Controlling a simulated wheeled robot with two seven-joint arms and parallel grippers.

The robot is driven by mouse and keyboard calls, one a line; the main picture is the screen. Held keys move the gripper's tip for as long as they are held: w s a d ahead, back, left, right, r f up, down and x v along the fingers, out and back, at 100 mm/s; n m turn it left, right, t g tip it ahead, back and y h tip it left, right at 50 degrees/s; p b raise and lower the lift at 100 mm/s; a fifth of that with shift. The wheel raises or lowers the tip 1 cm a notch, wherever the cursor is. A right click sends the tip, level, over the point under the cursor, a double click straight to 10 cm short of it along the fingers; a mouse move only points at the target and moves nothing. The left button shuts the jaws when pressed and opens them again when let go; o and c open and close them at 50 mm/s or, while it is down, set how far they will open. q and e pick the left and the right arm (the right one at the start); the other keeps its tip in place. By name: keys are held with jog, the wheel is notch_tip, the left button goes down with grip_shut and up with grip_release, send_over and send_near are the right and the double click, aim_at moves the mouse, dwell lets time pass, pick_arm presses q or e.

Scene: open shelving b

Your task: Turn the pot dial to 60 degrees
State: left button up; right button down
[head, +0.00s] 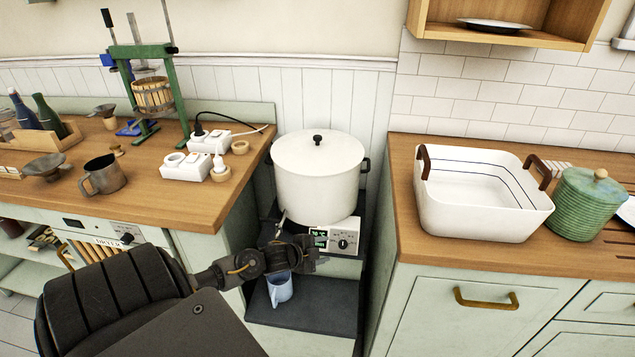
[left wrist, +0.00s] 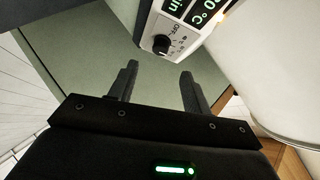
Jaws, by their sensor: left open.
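A white lidded pot (head: 318,185) stands in the gap between two counters, with a control panel on its front base. The small black pot dial (head: 343,243) is on that panel, right of a lit green display (head: 319,238). In the left wrist view the dial (left wrist: 161,44) sits beyond the fingertips, with "OFF" lettering beside it. I cannot read its angle. My left gripper (head: 316,256) is just in front of and below the panel. In the left wrist view its two fingers (left wrist: 158,72) are apart with nothing between them. My right gripper is not in view.
A light blue mug (head: 280,289) stands on the dark lower shelf below my left gripper. The left counter edge (head: 228,205) and right cabinet (head: 460,305) flank the gap. A white basket (head: 485,205) and green jar (head: 590,205) stand on the right counter.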

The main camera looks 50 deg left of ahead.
pick_arm(q)
jog(key=shift+v, duration=1.25)
